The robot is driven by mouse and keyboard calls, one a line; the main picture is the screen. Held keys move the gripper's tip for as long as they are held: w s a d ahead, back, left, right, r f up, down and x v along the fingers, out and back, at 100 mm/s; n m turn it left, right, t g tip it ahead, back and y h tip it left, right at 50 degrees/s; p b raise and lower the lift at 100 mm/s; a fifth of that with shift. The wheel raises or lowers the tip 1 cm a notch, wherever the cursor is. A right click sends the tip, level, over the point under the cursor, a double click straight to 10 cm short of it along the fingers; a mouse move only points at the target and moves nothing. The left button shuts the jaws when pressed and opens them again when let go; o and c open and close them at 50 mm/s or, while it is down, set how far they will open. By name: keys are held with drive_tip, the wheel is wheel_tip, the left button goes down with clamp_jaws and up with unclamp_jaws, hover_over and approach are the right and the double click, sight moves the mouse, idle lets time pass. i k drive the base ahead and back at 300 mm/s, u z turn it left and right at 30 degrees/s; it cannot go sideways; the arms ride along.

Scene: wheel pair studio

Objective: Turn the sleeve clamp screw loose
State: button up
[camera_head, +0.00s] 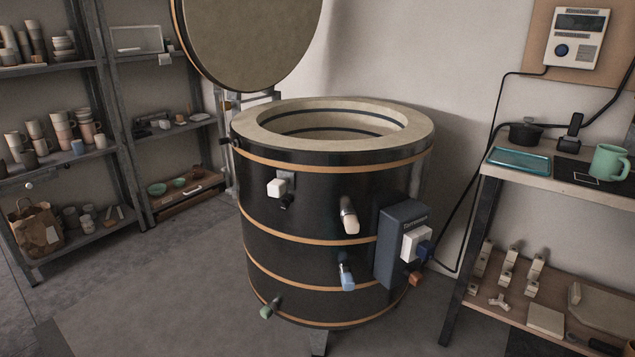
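A round black kiln (310,240) with copper-coloured bands stands in the middle, its lid (250,35) raised. On its wall are a white block (276,188) with a small black knob (288,203) under it, a cream plug (349,217), a blue plug (347,279) and a green plug (270,309). A grey control box (398,225) at the right side carries a white block (416,243), a dark blue part (426,252) and a brown knob (415,279) low down. I cannot tell which part is the sleeve clamp screw. My gripper is not in view.
A bench (560,182) at right holds a teal tray (521,162), a green mug (608,162) and a black pot (525,133). A cable runs from the wall controller (577,38) towards the box. Pottery shelves (60,68) stand at left. The floor (150,290) front left is clear.

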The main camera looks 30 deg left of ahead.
sight(283, 204)
drive_tip(key=i, duration=0.45)
drive_tip(key=u, duration=1.95)
drive_tip(key=i, duration=0.6)
drive_tip(key=z, duration=0.05)
